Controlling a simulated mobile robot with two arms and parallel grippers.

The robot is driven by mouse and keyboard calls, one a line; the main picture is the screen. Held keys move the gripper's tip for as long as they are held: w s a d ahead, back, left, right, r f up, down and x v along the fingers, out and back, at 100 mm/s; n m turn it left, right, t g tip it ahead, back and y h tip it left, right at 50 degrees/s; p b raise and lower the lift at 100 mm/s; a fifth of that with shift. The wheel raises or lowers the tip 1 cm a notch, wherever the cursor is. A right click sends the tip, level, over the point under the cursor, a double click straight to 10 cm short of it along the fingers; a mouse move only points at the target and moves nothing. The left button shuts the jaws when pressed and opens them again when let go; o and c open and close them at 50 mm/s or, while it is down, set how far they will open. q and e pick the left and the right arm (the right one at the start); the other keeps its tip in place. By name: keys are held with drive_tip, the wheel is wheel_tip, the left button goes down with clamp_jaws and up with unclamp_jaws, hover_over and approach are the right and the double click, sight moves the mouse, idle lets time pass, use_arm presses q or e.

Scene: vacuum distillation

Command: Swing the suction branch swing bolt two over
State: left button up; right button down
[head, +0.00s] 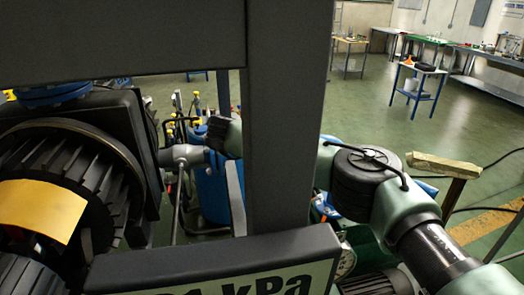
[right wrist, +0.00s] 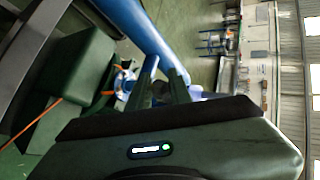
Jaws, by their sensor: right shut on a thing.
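In the right wrist view my right gripper (right wrist: 165,90) is shut on a small dark part between its fingers, beside a long blue pipe (right wrist: 145,30). The part is too small and dark to identify surely as the suction branch swing bolt two. In the head view my right arm comes in from the right and passes behind a dark upright post (head: 285,120), which hides much of its reach. I cannot make out any swing bolt there. My left gripper is not in view.
A dark finned motor (head: 60,185) with a yellow label fills the left. A sign marked kPa (head: 225,275) stands low in front. Blue equipment (head: 212,190) stands behind the post. A wooden-topped stand (head: 443,166) is at right. Open green floor (head: 365,115) lies beyond.

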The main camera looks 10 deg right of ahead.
drive_tip(key=shift+d+r+y+b, duration=0.15)
drive_tip(key=shift+y+b, duration=0.25)
drive_tip(key=shift+b, duration=0.4)
drive_tip(key=shift+d+r+m+y+b, duration=0.1)
drive_tip(key=shift+r+m+y+b, duration=0.4)
drive_tip(key=shift+b, duration=0.25)
drive_tip(key=c, duration=1.5)
unclamp_jaws()
drive_tip(key=shift+c, duration=0.2)
drive_tip(key=shift+f, duration=0.1)
